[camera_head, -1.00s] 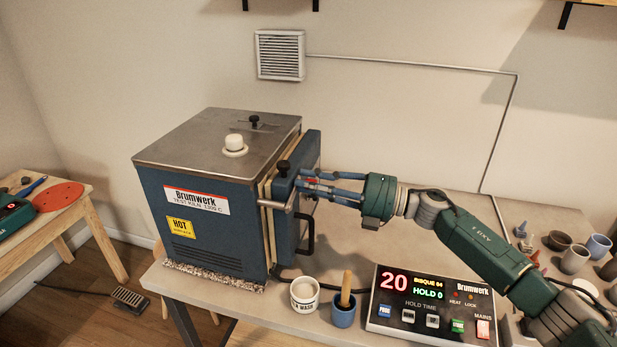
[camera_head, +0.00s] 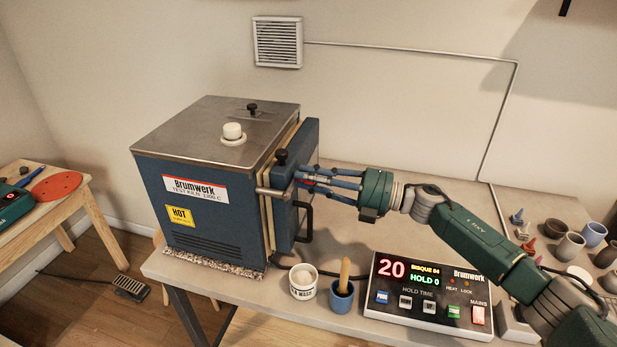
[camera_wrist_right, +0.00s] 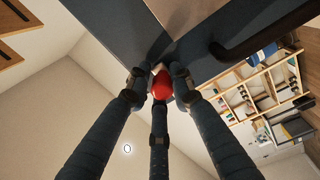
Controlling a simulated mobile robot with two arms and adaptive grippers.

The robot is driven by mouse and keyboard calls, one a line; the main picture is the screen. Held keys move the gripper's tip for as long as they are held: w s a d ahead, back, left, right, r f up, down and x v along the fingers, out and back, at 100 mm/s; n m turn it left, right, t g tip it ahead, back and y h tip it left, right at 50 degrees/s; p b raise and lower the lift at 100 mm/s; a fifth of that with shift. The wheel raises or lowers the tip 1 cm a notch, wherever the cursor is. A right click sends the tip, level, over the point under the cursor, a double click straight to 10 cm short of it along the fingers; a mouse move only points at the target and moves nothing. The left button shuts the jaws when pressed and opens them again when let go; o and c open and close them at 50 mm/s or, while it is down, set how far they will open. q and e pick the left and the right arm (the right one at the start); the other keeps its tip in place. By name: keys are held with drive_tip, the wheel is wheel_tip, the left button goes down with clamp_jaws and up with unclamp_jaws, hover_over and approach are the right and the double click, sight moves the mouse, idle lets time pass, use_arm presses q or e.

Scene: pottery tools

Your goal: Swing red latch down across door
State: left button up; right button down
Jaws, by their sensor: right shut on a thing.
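The red latch (camera_head: 309,183) shows as a small red piece at the outer face of the blue kiln door (camera_head: 311,142). My right gripper (camera_head: 302,178) is shut on it, its fingers reaching in from the right. In the right wrist view the rounded red end of the latch (camera_wrist_right: 162,85) sits between the closed fingertips (camera_wrist_right: 160,78), close against the door. The fingers hide most of the latch, so its exact angle cannot be told. My left gripper is not in view.
A black door handle (camera_head: 307,222) hangs just below my fingers. A metal bar (camera_head: 270,192) and a black knob (camera_head: 281,156) are at the door edge. A white jar (camera_head: 303,283), a blue cup (camera_head: 342,298) and the control panel (camera_head: 430,290) stand in front.

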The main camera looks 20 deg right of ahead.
drive_tip(key=c, duration=1.6)
unclamp_jaws()
drive_tip(key=shift+s+a+f, duration=0.15)
drive_tip(key=shift+s+f, duration=0.1)
drive_tip(key=shift+f, duration=0.35)
drive_tip(key=shift+r, duration=0.1)
drive_tip(key=shift+r, duration=0.1)
drive_tip(key=v, duration=1.2)
drive_tip(key=shift+w+r, duration=0.1)
